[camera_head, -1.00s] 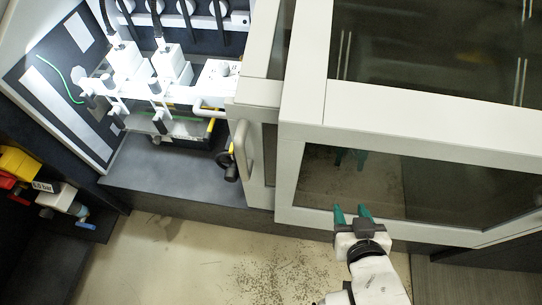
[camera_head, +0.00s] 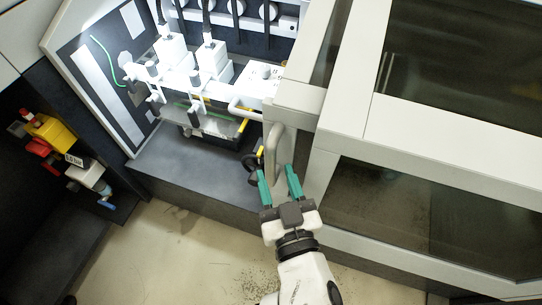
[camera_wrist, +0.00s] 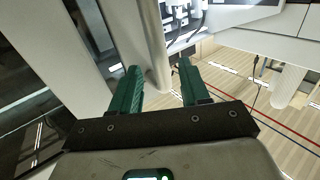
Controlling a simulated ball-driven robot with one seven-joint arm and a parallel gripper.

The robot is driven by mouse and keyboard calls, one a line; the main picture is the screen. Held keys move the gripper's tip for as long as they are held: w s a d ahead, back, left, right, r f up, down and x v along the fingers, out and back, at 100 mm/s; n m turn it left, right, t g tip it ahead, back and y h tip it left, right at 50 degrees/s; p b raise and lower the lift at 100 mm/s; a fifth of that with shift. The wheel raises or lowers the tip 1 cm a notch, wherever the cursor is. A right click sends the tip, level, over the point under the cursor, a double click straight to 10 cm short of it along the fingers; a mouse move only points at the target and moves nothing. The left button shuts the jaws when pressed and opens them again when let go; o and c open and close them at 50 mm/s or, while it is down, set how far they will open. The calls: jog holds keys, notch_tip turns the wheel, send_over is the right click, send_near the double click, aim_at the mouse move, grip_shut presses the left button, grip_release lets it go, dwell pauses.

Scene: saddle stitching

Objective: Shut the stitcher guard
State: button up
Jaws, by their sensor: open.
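The stitcher guard (camera_head: 297,98) is a pale-framed windowed panel in the head view. It stands open, partly behind a larger windowed panel on the right, and leaves the white stitching heads (camera_head: 205,68) exposed. Its pale upright handle (camera_head: 274,142) is on its left edge. My gripper (camera_head: 277,173), with green fingers, is open and empty at the handle's lower end. In the wrist view the handle (camera_wrist: 153,45) shows between the fingertips, nearer the left finger. I cannot tell whether a finger touches it.
A larger pale-framed windowed panel (camera_head: 440,140) fills the right side. A dark ledge (camera_head: 190,178) runs below the stitching heads, with a black knob (camera_head: 252,165) near the handle. Red and yellow air fittings (camera_head: 45,140) are at the left. The floor in front is clear.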

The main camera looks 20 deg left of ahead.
aim_at(272, 165)
jog(key=shift+x, duration=2.45)
jog(key=shift+c, duration=0.4)
grip_shut()
